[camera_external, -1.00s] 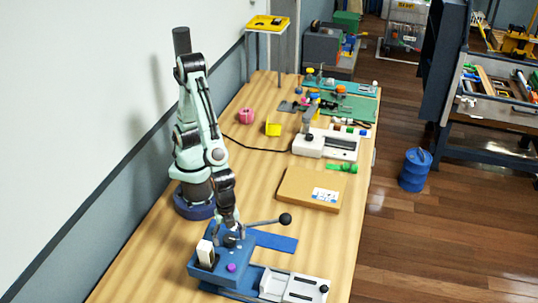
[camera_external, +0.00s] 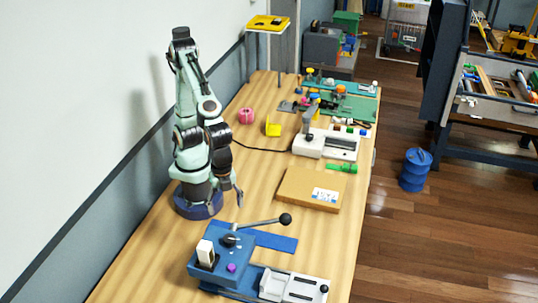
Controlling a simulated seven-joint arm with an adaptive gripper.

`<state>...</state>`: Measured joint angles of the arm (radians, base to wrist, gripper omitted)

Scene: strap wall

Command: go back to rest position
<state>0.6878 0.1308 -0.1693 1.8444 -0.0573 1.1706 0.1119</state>
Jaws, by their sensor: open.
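My gripper (camera_external: 228,200) points down beside my own base, above the wooden table (camera_external: 160,257). It is open and empty, with nothing between its fingers. It is apart from the blue machine (camera_external: 240,262) that stands in front of it at the near end of the table. That machine has a lever with a black ball knob (camera_external: 285,219), a white block (camera_external: 205,252) standing upright in it and a purple knob (camera_external: 231,267).
A cardboard box (camera_external: 300,190) lies to the right of my gripper. Behind it are a white machine (camera_external: 326,143), a green piece (camera_external: 342,167), a yellow holder (camera_external: 273,129) and a pink roll (camera_external: 246,116). A wall runs along the left.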

